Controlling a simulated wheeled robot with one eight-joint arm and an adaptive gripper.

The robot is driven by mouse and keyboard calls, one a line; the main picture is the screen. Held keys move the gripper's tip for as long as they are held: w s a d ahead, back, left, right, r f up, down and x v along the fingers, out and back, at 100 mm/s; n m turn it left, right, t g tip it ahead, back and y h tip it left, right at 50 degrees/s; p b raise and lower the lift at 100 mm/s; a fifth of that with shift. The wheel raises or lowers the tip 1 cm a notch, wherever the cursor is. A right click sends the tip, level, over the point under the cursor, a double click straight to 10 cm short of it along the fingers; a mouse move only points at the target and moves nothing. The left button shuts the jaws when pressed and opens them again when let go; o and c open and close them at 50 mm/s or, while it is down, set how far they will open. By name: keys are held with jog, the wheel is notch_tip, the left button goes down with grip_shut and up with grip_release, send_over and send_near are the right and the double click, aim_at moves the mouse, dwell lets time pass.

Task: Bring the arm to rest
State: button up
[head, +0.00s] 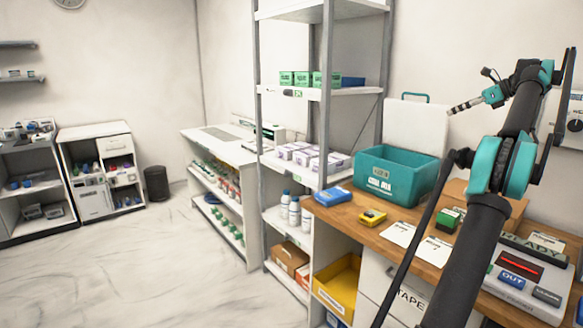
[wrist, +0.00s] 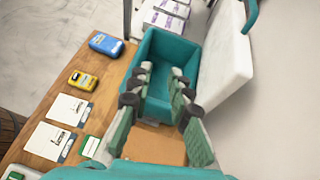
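My gripper (head: 463,107) is raised at the right in the head view, above the teal bin and in front of the wall, pointing left. In the wrist view its two fingers (wrist: 161,72) stand apart with nothing between them, so it is open and empty. Behind them lies the teal bin (wrist: 157,44), which also shows on the wooden counter in the head view (head: 388,188). My arm is bent and runs up the right side of the head view, touching nothing that I can see.
The wooden counter (head: 338,212) holds a blue box (head: 333,197), a yellow device (head: 372,217), white cards (head: 398,233) and a grey device with a red display (head: 521,265). A tall shelf rack (head: 290,95) stands left of the bin. A white lid (wrist: 227,45) leans behind it. The floor at left is clear.

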jog(key=a+f+n+g+h, duration=0.1)
jog(key=a+f+n, duration=0.35)
jog(key=a, duration=0.35)
jog(key=a+f+n+g+h, duration=0.1)
jog(key=a+f+n+g, duration=0.15)
jog(key=a+f, duration=0.45)
jog(key=s+a+f+n+h, duration=0.1)
jog(key=s+a+f+n, duration=0.2)
jog(key=s+a+f, duration=0.3)
jog(key=s+a+f+n+h, duration=0.1)
jog(key=s+a+f+n, duration=0.3)
jog(key=a+f, duration=0.3)
jog(key=s+a+f+n+h, duration=0.1)
jog(key=s+a+f+n, duration=0.2)
jog(key=s+f, duration=0.4)
jog(key=s+a+f+n+h, duration=0.2)
jog(key=s+a+f+n, duration=0.2)
jog(key=s+f, duration=0.4)
jog(key=s+a+f+n+h, duration=0.1)
jog(key=s+a+f+n, duration=0.3)
jog(key=s, duration=1.1)
notch_tip(320, 180, down, 4)
jog(key=shift+s+a+r+n, duration=0.15)
jog(key=shift+a+n, duration=0.1)
jog(key=shift+n, duration=0.45)
